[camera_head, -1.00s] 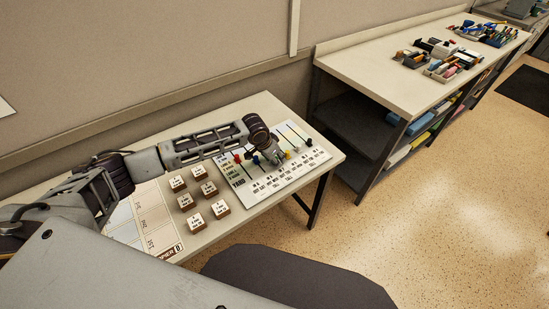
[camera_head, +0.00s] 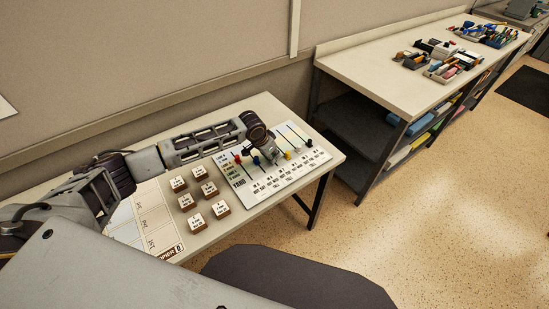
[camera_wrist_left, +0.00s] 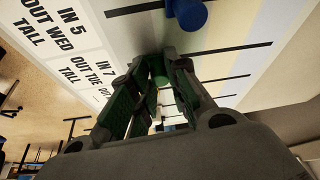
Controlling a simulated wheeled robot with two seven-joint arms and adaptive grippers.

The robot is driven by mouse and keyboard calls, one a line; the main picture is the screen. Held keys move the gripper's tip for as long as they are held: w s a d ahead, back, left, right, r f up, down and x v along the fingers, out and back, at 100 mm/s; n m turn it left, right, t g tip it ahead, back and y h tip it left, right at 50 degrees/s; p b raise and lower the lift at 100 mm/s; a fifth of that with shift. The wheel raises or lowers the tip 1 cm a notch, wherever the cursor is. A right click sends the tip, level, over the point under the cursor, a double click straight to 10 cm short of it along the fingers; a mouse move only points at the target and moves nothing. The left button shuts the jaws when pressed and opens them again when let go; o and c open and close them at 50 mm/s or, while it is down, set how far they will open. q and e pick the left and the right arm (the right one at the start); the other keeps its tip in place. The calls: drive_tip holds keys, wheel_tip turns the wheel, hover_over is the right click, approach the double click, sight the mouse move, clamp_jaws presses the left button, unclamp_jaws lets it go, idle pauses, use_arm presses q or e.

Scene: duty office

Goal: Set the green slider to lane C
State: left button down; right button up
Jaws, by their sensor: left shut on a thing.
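The slider board (camera_head: 236,183) lies on the near table, with printed labels and several coloured knobs on slots. My left gripper (camera_head: 275,158) is over the board, between the blue knob (camera_head: 256,160) and the yellow knob (camera_head: 287,155). In the left wrist view the gripper (camera_wrist_left: 160,88) is shut on the green slider (camera_wrist_left: 159,76), whose knob shows between the fingers. The blue knob is also at the top of that view (camera_wrist_left: 188,12), apart from the fingers. In the head view the gripper hides the green slider, and its lane cannot be read. My right gripper is out of view.
A red knob (camera_head: 238,158) is at the board's left. Several labelled blocks (camera_head: 186,202) stand on the table left of the board. A chair (camera_head: 290,277) is in front. A long workbench (camera_head: 365,75) with trays stands to the right.

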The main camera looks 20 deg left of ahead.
use_arm(q)
drive_tip(key=w+a, duration=0.1)
drive_tip(key=a, duration=0.1)
drive_tip(key=w+a, duration=0.4)
drive_tip(key=shift+a, duration=0.1)
drive_tip(key=shift+s, duration=0.1)
drive_tip(key=c, duration=1.4)
unclamp_jaws()
drive_tip(key=shift+o, duration=0.2)
drive_tip(key=v, duration=1.2)
